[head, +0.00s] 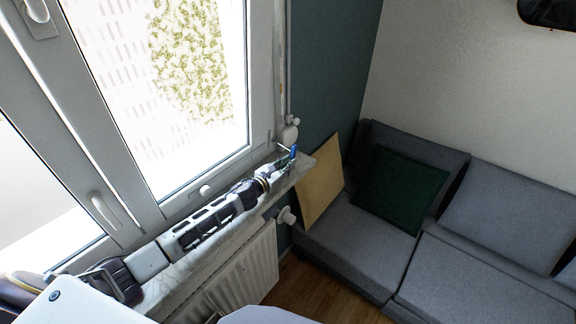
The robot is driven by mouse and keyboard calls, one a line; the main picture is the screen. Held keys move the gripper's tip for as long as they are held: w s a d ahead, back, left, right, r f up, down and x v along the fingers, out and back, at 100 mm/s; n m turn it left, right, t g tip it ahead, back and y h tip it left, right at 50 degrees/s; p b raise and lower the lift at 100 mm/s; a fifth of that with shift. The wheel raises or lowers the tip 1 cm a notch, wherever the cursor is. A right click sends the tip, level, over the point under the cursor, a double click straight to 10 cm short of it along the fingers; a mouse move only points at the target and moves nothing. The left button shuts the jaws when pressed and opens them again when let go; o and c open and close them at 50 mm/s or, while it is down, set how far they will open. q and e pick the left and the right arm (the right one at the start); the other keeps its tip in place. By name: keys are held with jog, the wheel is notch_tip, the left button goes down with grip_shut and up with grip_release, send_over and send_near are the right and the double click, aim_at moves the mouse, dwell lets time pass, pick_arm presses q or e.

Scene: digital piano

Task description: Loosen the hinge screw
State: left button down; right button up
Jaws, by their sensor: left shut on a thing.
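My left arm reaches along the window sill from the lower left. My left gripper (284,163) is shut on a small blue tool (293,152) at the sill's right end. A thin, pale part seems to stick out from the tool to the left, towards the window frame. The window (262,120) is white, and its lower right corner is close to the tool. A white rounded fitting (289,134) is just above the tool. I cannot make out the hinge screw, nor whether the tool touches anything. My right gripper is out of view.
The pale sill (304,162) runs under my arm, with a white radiator (245,275) and its valve (287,216) below. A tan board or cushion (320,185) stands close to the right. A grey sofa (350,235) with a dark green pillow (400,189) fills the right side.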

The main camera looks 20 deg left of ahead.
pick_arm(q)
jog(key=shift+w+a+r, duration=0.1)
jog(key=shift+w+a, duration=0.05)
jog(key=shift+a, duration=0.3)
dwell(0.3)
jog(key=c, duration=1.3)
grip_release()
jog(key=shift+v, duration=2.5)
jog(key=shift+a, duration=0.1)
jog(key=shift+v, duration=5.95)
